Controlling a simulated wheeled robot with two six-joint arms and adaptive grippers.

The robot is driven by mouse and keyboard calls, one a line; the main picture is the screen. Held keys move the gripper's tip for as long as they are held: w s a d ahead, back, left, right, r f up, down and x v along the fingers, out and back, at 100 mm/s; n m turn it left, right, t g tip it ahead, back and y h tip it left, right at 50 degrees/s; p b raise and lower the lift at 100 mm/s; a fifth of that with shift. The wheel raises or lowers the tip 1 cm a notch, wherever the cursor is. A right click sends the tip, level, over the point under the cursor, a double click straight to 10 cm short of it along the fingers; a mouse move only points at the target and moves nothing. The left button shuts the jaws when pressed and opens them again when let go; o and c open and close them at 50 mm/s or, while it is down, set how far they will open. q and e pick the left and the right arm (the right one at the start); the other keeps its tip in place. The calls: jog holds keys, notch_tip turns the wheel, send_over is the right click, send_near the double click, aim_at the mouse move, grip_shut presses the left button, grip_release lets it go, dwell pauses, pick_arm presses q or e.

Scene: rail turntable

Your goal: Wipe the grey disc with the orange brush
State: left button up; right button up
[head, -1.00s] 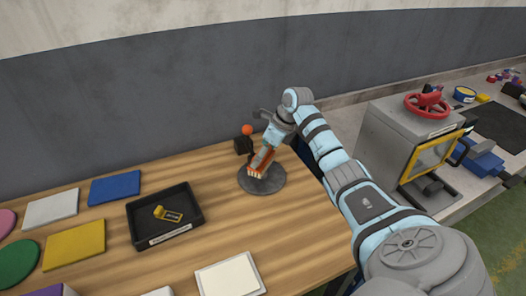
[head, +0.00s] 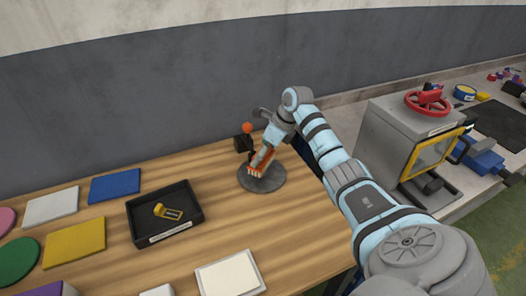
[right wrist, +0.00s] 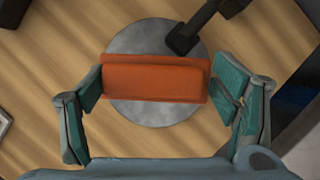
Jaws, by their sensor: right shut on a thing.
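The grey disc (head: 264,182) lies flat on the wooden table near its back right edge. The orange brush (head: 262,158) is over the disc with its pale bristles pointing down at it. I cannot tell whether the bristles touch the disc. In the right wrist view the orange brush (right wrist: 155,78) lies across the middle of the grey disc (right wrist: 152,113). My right gripper (right wrist: 156,80) is shut on the brush, one finger at each end of it. In the head view my right gripper (head: 268,145) is above the disc. My left gripper is not in view.
A dark stand with an orange ball (head: 247,128) is just behind the disc; its dark arm (right wrist: 195,28) reaches over the disc. A black tray (head: 150,236) with a yellow item is left. Coloured tiles lie further left. A grey machine (head: 405,140) stands right.

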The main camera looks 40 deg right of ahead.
jog(key=shift+f, duration=0.3)
jog(key=shift+w+d+b, duration=0.45)
jog(key=shift+w+b, duration=0.15)
jog(key=shift+b, duration=0.35)
jog(key=shift+w+d+b, duration=0.1)
jog(key=shift+d+b, duration=0.1)
jog(key=shift+b, duration=0.1)
jog(key=shift+r, duration=0.2)
jog(key=shift+c, duration=0.4)
jog(key=shift+r+p, duration=0.1)
jog(key=shift+p, duration=0.2)
jog(key=s+a+p, duration=0.2)
jog(key=p, duration=0.1)
jog(key=shift+s+a+f+p, duration=0.2)
jog(key=shift+s+a+p, duration=0.1)
jog(key=shift+s+a, duration=0.25)
jog(key=shift+s, duration=0.2)
jog(key=shift+s+f, duration=0.15)
